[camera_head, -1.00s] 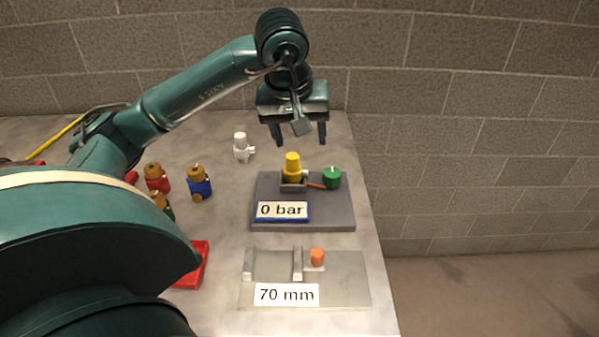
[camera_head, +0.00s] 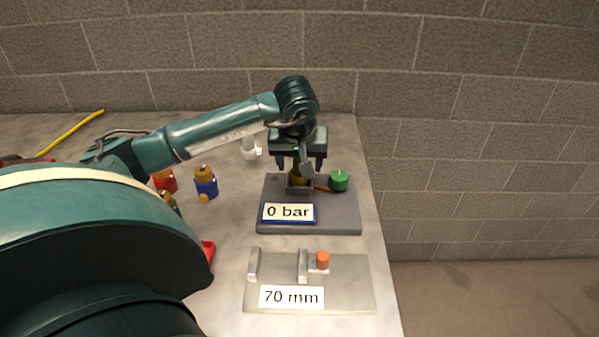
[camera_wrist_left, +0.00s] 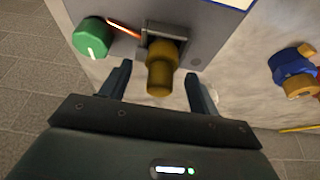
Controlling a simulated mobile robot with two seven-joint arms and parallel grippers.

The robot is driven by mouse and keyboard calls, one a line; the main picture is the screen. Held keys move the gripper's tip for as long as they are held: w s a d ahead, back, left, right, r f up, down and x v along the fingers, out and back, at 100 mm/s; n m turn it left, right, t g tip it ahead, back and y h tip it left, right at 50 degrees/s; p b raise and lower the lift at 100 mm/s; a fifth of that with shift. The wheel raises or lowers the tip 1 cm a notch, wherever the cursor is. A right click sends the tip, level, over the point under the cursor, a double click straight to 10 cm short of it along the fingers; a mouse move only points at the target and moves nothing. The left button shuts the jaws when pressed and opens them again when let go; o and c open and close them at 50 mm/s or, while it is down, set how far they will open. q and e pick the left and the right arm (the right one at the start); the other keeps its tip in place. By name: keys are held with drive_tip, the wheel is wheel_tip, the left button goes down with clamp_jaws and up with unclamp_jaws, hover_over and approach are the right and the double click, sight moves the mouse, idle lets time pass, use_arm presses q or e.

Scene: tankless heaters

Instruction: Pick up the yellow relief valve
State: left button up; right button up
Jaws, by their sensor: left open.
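The yellow relief valve (camera_head: 299,173) stands upright in a holder on the grey "0 bar" test plate (camera_head: 335,218). In the head view it is partly hidden behind my left gripper (camera_head: 300,163). In the left wrist view the valve (camera_wrist_left: 161,70) shows darker, in front of a grey bracket, between the two fingers of the left gripper (camera_wrist_left: 158,82). The fingers are open, one on each side, with gaps to the valve. A green knob (camera_head: 339,180) sits right of the valve on the same plate. My right gripper is not in view.
A "70 mm" plate (camera_head: 350,290) with an orange knob (camera_head: 323,260) lies in front. A blue valve (camera_head: 205,183), a red valve (camera_head: 164,180) and a white valve (camera_head: 250,148) stand to the left. A block wall is behind; the table's right edge is close.

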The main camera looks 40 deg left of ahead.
use_arm(q)
drive_tip(key=shift+x, duration=0.75)
drive_tip(key=shift+c, duration=0.4)
drive_tip(key=c, duration=1.1)
drive_tip(key=shift+r, duration=0.1)
